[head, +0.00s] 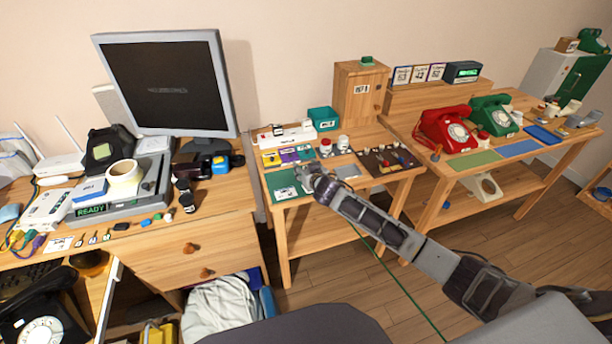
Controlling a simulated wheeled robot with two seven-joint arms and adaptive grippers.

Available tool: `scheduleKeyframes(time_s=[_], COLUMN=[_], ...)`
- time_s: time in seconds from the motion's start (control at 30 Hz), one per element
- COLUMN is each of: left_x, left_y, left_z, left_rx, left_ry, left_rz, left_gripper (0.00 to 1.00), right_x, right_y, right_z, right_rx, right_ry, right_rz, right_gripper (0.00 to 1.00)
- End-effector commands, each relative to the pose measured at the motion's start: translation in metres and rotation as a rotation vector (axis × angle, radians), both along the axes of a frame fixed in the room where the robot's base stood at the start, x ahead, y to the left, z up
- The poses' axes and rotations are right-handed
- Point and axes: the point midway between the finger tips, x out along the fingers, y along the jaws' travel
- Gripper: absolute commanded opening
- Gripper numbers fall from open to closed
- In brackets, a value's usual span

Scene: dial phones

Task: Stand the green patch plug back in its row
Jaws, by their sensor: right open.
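I cannot make out the green patch plug with certainty. A brown board (372,168) with several small coloured pieces lies on the middle table, right of my right gripper; the pieces are too small to tell apart. My right gripper (305,176) is open over the front left of that table, by a green mat (281,191), and hides part of what lies there. A thin green line (398,284), perhaps a cord, runs down from the table's front toward the lower right. On the left desk, several small plug-like pieces (93,238) stand in a row beside a white card (60,243). My left gripper is out of view.
A teal bin (323,119), a white strip (287,135) and a wooden cabinet (360,95) stand at the middle table's back. Red (445,128) and green (493,116) phones stand on the right table. A monitor (165,85) stands on the left desk.

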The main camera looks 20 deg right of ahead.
Motion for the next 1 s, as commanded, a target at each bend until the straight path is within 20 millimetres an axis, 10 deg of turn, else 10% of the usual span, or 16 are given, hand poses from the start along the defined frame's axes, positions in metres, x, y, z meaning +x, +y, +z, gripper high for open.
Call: scheduleKeyframes(time_s=[0.37, 0.73, 1.0], left_x=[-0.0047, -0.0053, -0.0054], left_y=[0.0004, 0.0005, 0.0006], left_z=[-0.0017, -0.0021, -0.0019], left_rx=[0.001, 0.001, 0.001], left_ry=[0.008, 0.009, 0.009], left_rz=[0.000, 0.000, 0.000], left_gripper=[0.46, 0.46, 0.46], right_x=[-0.0003, -0.0003, -0.0002], right_y=[0.0003, 0.0003, 0.0003], right_z=[0.0001, 0.0001, 0.0012], right_rx=[0.000, 0.000, 0.000], right_ry=[0.000, 0.000, -0.001], right_rz=[0.000, 0.000, 0.001], right_gripper=[0.50, 0.02, 0.00])
